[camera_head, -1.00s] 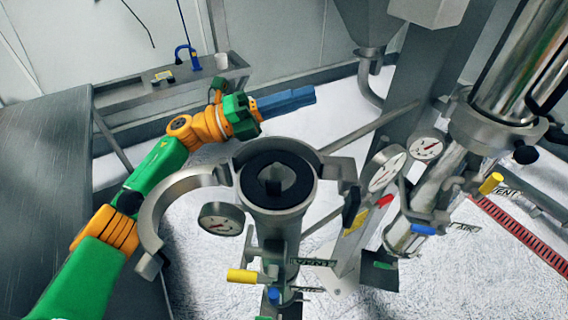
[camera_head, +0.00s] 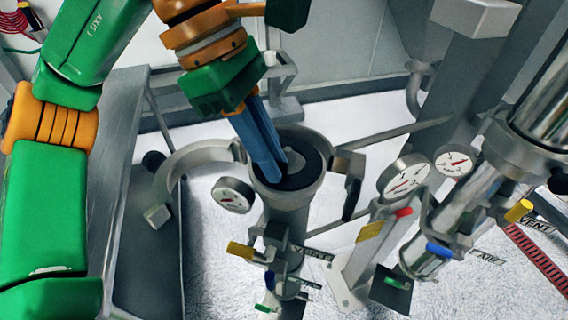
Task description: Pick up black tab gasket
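The black tab gasket (camera_head: 311,165) looks like a dark ring lying in the open round top of the upright steel pipe (camera_head: 289,208), with a grey opening in its middle. My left gripper (camera_head: 276,173) reaches down from above with its long blue fingers. Their tips are at the left side of the ring and hide part of it. I cannot tell whether the tips touch the gasket or have any of it between them. The gap between the fingers is too small to judge. My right gripper is out of view.
An open clamp ring (camera_head: 190,158) sticks out left of the pipe top, above a pressure gauge (camera_head: 233,195). Another clamp arm (camera_head: 352,178) is at the right. More gauges (camera_head: 404,181) and a shiny steel column (camera_head: 543,85) stand further right. A metal table (camera_head: 128,160) is at the left.

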